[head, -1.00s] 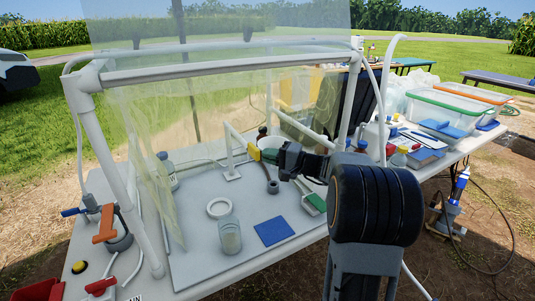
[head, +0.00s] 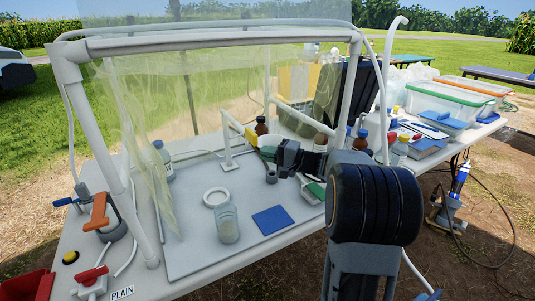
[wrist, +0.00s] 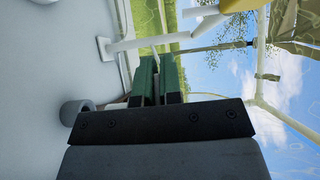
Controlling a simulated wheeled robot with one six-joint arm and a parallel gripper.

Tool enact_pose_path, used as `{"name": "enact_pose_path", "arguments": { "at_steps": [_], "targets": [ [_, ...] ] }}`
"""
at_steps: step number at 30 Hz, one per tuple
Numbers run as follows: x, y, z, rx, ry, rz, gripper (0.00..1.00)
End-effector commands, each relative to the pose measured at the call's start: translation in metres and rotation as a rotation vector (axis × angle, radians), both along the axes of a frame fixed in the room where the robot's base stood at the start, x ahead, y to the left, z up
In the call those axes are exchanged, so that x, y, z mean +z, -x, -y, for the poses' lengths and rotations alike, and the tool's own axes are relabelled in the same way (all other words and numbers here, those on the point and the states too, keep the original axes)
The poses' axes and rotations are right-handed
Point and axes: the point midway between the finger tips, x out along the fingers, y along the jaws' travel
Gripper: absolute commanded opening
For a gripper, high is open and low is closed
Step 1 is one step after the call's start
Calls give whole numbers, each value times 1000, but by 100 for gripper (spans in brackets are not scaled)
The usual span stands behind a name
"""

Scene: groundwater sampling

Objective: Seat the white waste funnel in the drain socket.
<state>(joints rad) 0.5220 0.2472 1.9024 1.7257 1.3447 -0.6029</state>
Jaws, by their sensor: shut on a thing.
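My gripper (head: 264,153) reaches in under the clear hood and is shut, with its green finger pads (wrist: 158,80) close together in the wrist view. It holds a pale piece, which I take for the white waste funnel (wrist: 117,105); most of it is hidden by the fingers and gripper body. A short grey cylinder, apparently the drain socket (head: 271,176), stands on the bench just below my gripper. It also shows left of the fingers in the wrist view (wrist: 76,110). I cannot tell whether the funnel touches it.
A white ring (head: 215,197), a clear jar (head: 228,224) and a blue pad (head: 273,219) lie left and front of the gripper. A white stand (head: 228,161) with a yellow-tipped pipe is close behind. Brown bottles (head: 361,143) stand right. The hood's frame (head: 70,105) surrounds the work area.

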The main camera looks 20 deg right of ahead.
Motion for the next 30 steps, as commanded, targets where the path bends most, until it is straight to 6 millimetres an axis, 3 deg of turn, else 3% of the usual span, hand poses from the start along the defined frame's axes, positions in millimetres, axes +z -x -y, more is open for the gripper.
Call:
{"name": "enact_pose_path", "arguments": {
  "at_steps": [1,7,30],
  "targets": [
    [-10,0,0,0,0,0,0],
    [-20,0,0,0,0,0,0],
    [-21,0,0,0,0,0,0]
  ]
}}
